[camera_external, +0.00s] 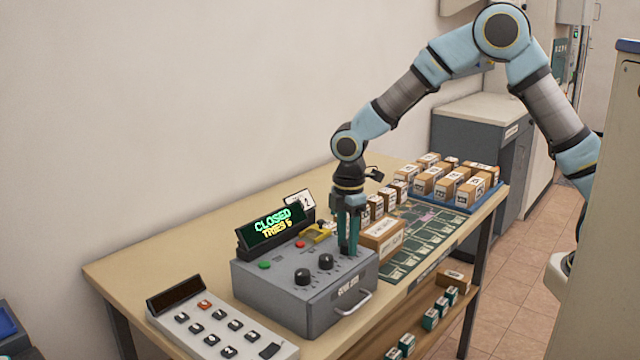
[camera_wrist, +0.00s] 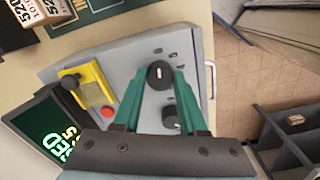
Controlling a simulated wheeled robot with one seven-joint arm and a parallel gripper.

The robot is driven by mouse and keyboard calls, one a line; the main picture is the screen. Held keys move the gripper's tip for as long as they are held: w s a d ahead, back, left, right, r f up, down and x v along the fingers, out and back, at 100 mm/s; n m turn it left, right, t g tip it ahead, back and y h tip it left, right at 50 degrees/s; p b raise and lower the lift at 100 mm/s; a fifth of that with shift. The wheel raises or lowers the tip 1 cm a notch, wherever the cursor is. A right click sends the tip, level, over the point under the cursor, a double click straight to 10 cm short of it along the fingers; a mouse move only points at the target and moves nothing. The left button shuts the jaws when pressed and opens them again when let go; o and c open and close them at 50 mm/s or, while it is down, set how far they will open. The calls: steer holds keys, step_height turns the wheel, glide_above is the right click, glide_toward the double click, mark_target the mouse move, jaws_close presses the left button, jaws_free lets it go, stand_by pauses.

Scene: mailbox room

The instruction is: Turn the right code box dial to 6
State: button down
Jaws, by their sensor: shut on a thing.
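The grey code box (camera_external: 290,310) stands on the table with a row of black dials on its top. Its left dial (camera_external: 303,277) and middle dial (camera_external: 326,261) show in the external view. My gripper (camera_external: 348,248) points down at the right end of the row, hiding the right dial there. In the wrist view, the right dial (camera_wrist: 159,76) sits between the green fingertips, which are shut on it. Another dial (camera_wrist: 171,118) shows nearer the palm. The number the right dial points to is too small to read. The display (camera_external: 272,226) reads "CLOSED" and "TRIES 5".
A yellow lever part (camera_external: 317,233), a red button (camera_external: 300,244) and a green button (camera_external: 264,265) are on the box. A keypad (camera_external: 215,330) lies at left. A blue tray (camera_external: 490,195) of cartons is farther right.

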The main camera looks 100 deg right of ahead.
mark_target(347, 243)
steer(key=shift+c, duration=2.3)
jaws_free()
step_height(347, 243, up, 11)
steer(key=b, duration=0.2)
steer(key=shift+f, duration=0.1)
